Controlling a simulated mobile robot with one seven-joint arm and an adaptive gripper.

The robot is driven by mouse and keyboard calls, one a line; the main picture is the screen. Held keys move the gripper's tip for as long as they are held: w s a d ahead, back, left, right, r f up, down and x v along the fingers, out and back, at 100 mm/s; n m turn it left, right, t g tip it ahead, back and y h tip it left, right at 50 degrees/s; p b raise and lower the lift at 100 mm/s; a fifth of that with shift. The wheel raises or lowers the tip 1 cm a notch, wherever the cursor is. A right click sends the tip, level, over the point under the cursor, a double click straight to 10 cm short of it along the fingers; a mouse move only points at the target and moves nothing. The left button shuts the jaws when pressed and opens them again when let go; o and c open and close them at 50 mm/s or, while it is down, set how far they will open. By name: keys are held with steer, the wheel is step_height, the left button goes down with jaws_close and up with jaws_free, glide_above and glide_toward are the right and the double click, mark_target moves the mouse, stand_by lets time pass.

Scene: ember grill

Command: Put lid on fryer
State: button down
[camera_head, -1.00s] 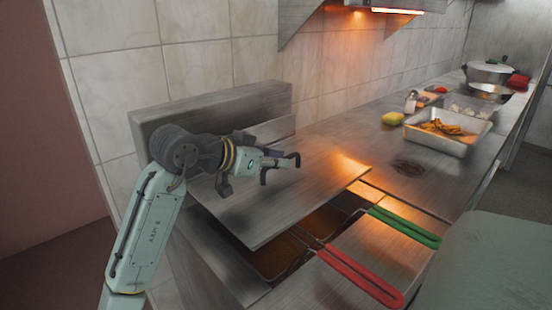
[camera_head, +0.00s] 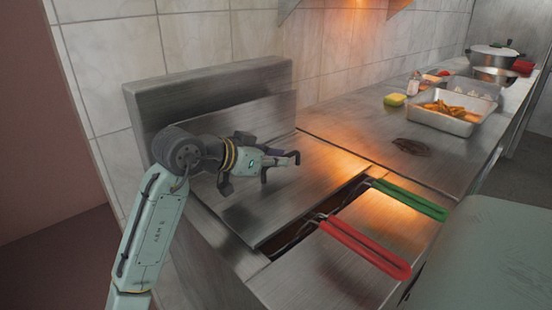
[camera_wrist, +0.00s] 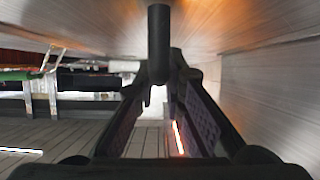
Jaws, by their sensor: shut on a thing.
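The steel lid (camera_head: 285,208) is a flat plate over the fryer (camera_head: 350,190). A dark strip of the fryer opening shows along the lid's front edge, so the lid does not cover all of it in this view. My gripper (camera_head: 282,160) is over the middle of the lid and shut on its handle. In the wrist view a dark upright bar, seemingly the handle (camera_wrist: 158,45), stands at my fingertips (camera_wrist: 160,85). The exact grip is hard to see. I cannot tell whether the lid rests on the fryer rim.
A red basket handle (camera_head: 365,248) and a green one (camera_head: 408,200) stick out at the fryer's front. A tray of food (camera_head: 445,118), a yellow-green sponge (camera_head: 394,100) and a pot (camera_head: 492,56) stand farther along the counter. A steel back panel (camera_head: 210,88) rises behind.

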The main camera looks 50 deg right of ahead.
steer(key=shift+f, duration=0.3)
steer(key=c, duration=1.6)
jaws_free()
steer(key=shift+f, duration=0.1)
steer(key=v, duration=1.2)
steer(key=shift+a, duration=0.1)
